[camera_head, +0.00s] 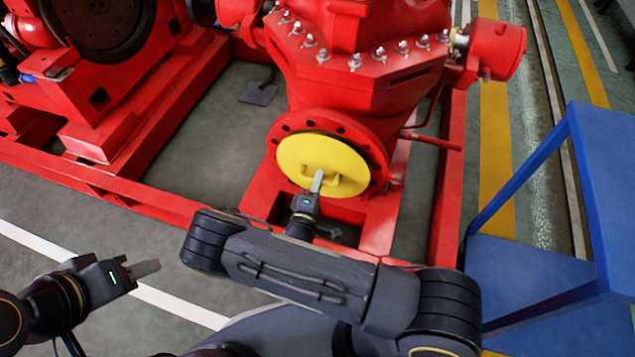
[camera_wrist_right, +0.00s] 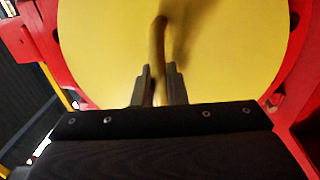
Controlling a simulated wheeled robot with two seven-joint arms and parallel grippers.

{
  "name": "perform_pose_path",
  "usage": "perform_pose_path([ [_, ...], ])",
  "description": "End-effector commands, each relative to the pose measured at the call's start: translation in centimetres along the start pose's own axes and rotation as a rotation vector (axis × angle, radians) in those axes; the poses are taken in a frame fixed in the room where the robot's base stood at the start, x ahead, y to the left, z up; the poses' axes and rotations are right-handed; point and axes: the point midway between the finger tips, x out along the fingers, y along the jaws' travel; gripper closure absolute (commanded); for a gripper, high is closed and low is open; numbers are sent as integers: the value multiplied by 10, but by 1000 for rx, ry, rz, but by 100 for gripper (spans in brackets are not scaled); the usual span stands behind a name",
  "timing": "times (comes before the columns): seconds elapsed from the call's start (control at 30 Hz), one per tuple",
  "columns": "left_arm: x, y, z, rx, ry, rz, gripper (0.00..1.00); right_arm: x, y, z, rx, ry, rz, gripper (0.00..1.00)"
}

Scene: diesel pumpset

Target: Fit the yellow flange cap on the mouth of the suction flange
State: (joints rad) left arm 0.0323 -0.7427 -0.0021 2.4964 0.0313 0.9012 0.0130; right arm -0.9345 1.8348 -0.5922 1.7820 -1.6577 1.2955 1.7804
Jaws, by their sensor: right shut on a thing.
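The yellow flange cap (camera_head: 322,160) is a round disc with a handle on its face. It lies over the mouth of the red suction flange (camera_head: 375,152), whose bolt-holed rim shows around it. Whether it is fully seated cannot be told. My right gripper (camera_head: 316,183) is shut on the cap's handle. In the right wrist view the fingers (camera_wrist_right: 158,85) close on the handle, and the cap (camera_wrist_right: 220,45) fills most of the picture with the red flange (camera_wrist_right: 295,75) around it.
The red pump casing (camera_head: 360,60) with bolts rises above the flange. Red base-frame rails (camera_head: 130,200) run around it. Blue steps (camera_head: 530,275) stand close on the right. Grey floor (camera_head: 120,240) is clear at the left.

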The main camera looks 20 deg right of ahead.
Motion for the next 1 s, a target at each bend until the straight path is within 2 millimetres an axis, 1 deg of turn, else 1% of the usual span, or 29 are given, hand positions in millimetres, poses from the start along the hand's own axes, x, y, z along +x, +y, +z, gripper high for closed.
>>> perform_pose_path([
  [0.8, 2, -1, 1, 0, 0, 0, 64, 19, -1, 0, 1, 0, 3, 100],
  [1.0, 2, -1, 1, 0, 0, 0, 64, 20, 0, 0, 1, 1, 4, 100],
])
